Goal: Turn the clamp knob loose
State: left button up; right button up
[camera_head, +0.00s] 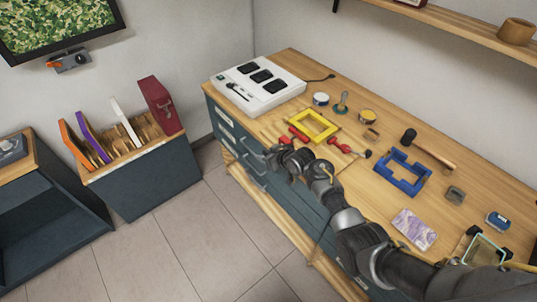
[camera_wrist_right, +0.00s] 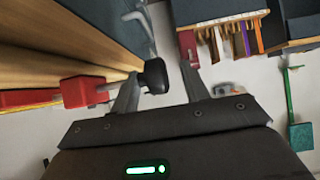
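A red clamp (camera_wrist_right: 82,92) with a metal rod and a black knob (camera_wrist_right: 156,76) shows in the right wrist view at the wooden bench edge. The knob lies between my right gripper's (camera_wrist_right: 160,82) fingers, close to the left finger; I cannot tell if they touch. The fingers are apart, with a gap to the right one. In the head view, my right gripper (camera_head: 272,157) is at the bench's front edge, beside a red clamp (camera_head: 298,134); its knob is hidden there. Another red clamp (camera_head: 341,146) with a black knob lies right of it. My left gripper is out of view.
A yellow frame (camera_head: 332,134) is just behind the clamps. A blue frame (camera_head: 404,187), a hammer (camera_head: 430,149) and a white device with black pads (camera_head: 281,98) are on the bench. Drawer handles (camera_head: 255,184) stick out below the front edge. The floor (camera_head: 180,240) in front is clear.

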jog(key=shift+r, duration=0.2)
jog(key=shift+d, duration=0.1)
jog(key=shift+s+d+r, duration=0.2)
jog(key=shift+r, duration=0.05)
jog(key=v, duration=1)
jog(key=shift+a+f, duration=0.1)
